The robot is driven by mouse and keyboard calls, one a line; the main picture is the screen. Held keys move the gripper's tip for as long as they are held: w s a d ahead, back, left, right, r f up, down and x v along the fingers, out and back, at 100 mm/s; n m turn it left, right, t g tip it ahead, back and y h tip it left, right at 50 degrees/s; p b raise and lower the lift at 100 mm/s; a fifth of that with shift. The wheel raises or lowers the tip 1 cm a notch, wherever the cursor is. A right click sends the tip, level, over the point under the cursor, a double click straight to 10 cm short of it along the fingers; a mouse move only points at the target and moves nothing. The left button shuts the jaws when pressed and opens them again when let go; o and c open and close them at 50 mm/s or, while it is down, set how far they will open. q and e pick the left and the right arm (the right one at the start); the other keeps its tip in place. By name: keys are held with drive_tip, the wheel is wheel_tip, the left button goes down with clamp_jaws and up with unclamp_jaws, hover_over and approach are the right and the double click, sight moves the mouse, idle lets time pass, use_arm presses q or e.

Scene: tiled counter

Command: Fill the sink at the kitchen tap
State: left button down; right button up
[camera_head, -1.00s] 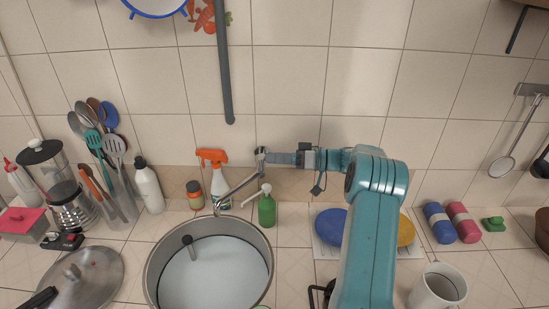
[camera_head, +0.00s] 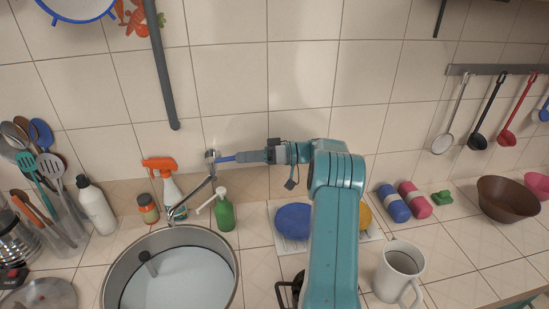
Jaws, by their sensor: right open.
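The round metal sink (camera_head: 228,258) is at the lower left, with a pale, smooth surface inside that looks like water. A dark, short upright piece (camera_head: 148,266) stands in it. The metal tap (camera_head: 194,196) is mounted on the wall behind, and its spout slopes down to the left over the sink's back rim. My left gripper is out of view.
An orange-topped spray bottle (camera_head: 168,186) and a green soap bottle (camera_head: 225,214) flank the tap closely. Blue and yellow plates, a white mug (camera_head: 400,270) and a brown bowl (camera_head: 507,200) stand to the right. Utensils crowd the left. Counter between mug and bowl is clear.

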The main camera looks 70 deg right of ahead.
drive_tip(key=b+v, duration=0.1)
drive_tip(key=v, duration=1)
drive_tip(key=shift+b, duration=0.4)
